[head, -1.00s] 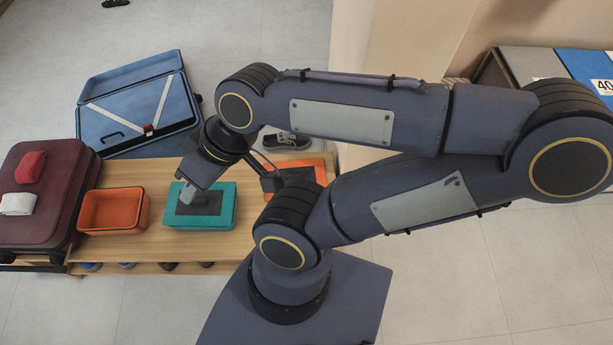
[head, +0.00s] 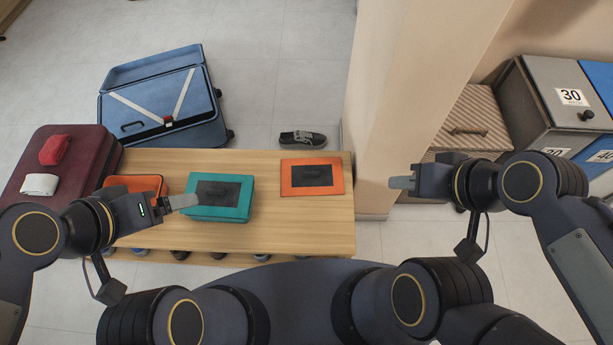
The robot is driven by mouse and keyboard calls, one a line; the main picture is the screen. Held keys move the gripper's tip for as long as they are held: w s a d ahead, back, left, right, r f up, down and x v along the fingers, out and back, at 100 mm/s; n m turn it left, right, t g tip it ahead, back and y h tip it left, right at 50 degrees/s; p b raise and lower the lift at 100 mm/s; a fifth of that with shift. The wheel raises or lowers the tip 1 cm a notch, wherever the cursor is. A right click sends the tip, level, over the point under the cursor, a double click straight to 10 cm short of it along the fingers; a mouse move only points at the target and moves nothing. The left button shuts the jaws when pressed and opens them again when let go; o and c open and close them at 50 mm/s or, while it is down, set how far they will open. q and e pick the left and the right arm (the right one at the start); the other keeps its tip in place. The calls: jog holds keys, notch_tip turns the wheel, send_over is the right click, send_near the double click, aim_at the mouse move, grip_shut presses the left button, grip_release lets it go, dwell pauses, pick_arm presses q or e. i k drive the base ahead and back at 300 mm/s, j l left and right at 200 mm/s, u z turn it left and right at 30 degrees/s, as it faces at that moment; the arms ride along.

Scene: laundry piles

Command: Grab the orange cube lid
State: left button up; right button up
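The orange lid (head: 312,178), a flat orange rectangle with a dark centre panel and small handle, lies at the right end of the wooden bench. The open orange box (head: 150,184) sits towards the bench's left end, partly hidden by my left arm. My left gripper (head: 186,203) is by the front left of the teal box, well left of the lid. My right gripper (head: 402,183) is in the air right of the lid, apart from it and pointing left. Both show side-on, so their finger gaps cannot be judged; neither visibly holds anything.
The closed teal box (head: 222,212) stands between the orange box and lid. A maroon suitcase (head: 84,160) is at left, an open blue suitcase (head: 160,115) behind. A shoe (head: 303,140) lies behind the bench (head: 290,225). A wall corner (head: 390,120) rises at right.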

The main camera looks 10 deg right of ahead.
aim_at(313, 176)
jog(key=z, duration=0.3)
jog(key=k+j+u, duration=0.2)
jog(key=k, duration=0.45)
jog(key=l+u, duration=0.2)
jog(key=u, duration=2.3)
jog(key=k+l+u, duration=0.25)
jog(key=k+l, duration=0.5)
jog(key=k+l+u, duration=0.3)
jog(key=k+l, duration=0.8)
jog(key=i+l, duration=0.3)
jog(key=l, duration=0.1)
